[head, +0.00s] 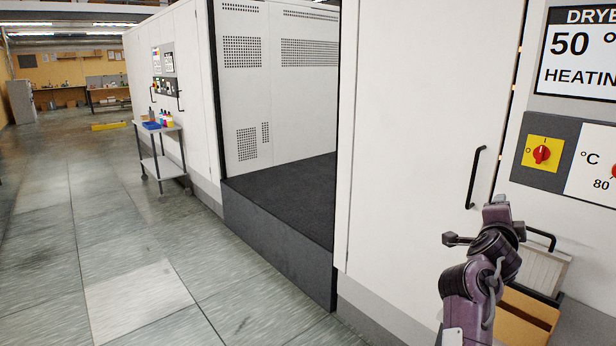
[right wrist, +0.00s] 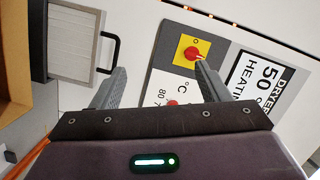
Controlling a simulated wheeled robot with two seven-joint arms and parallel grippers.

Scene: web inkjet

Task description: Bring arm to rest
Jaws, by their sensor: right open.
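My right gripper (right wrist: 160,78) is open and empty in the right wrist view, its two fingers spread apart. Its fingers point toward the white dryer front, across the grey control panel with the red rotary switch (right wrist: 193,53). In the head view my right arm rises from the lower right in front of the dryer's white panel. The red switch on its yellow plate (head: 541,154) shows up and to the right of the arm. My left arm and gripper are not in view.
A black door handle (head: 475,178) is close behind my right arm. A framed filter with a black handle (head: 541,268) and a cardboard box (head: 525,318) stand low beside it. A dark raised platform (head: 285,195) lies in the machine opening. A small cart (head: 160,165) stands farther left.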

